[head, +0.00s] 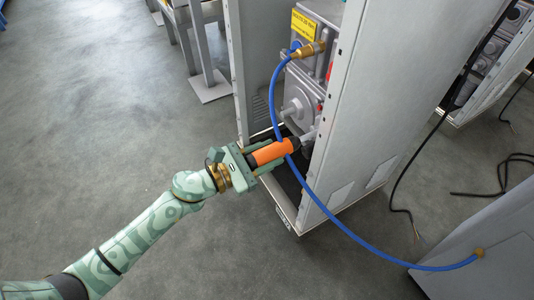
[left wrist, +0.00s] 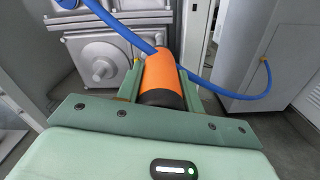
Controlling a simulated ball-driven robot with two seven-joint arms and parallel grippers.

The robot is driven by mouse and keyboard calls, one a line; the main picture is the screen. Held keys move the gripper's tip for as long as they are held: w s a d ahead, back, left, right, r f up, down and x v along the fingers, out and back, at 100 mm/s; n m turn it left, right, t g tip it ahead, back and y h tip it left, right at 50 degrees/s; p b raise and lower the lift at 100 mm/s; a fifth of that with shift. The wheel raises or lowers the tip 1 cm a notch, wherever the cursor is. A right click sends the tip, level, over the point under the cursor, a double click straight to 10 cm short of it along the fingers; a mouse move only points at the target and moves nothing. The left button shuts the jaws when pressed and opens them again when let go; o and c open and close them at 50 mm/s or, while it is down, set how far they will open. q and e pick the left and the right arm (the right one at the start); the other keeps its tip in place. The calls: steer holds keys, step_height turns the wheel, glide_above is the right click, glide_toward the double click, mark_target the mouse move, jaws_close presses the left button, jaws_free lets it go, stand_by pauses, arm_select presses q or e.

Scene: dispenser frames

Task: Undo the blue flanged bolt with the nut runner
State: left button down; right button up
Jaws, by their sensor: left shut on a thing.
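My left gripper (head: 262,158) is shut on the orange and black nut runner (head: 270,152), which points into the open grey dispenser frame. In the left wrist view the nut runner (left wrist: 161,75) lies between the fingers of my left gripper (left wrist: 160,88), with its black rear end toward the camera. Its front end is near the lower part of the grey machinery (head: 300,98). My right gripper is not in view.
A blue hose (head: 330,215) arches from a brass fitting (head: 308,50) past the nut runner to a grey cabinet (head: 490,255). The frame's tall side panel (head: 375,90) stands close right of the tool. Black cables (head: 404,190) lie on the floor. The floor at left is clear.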

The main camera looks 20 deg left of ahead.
arm_select(q)
steer(key=shift+r, duration=0.2)
steer(key=shift+s+a, duration=0.1)
steer(key=shift+s+a+f, duration=0.1)
steer(key=shift+s+a, duration=0.05)
steer(key=shift+s, duration=0.1)
steer(key=b+v, duration=0.1)
steer(key=v, duration=0.5)
steer(key=shift+s+a, duration=0.1)
stand_by(0.4)
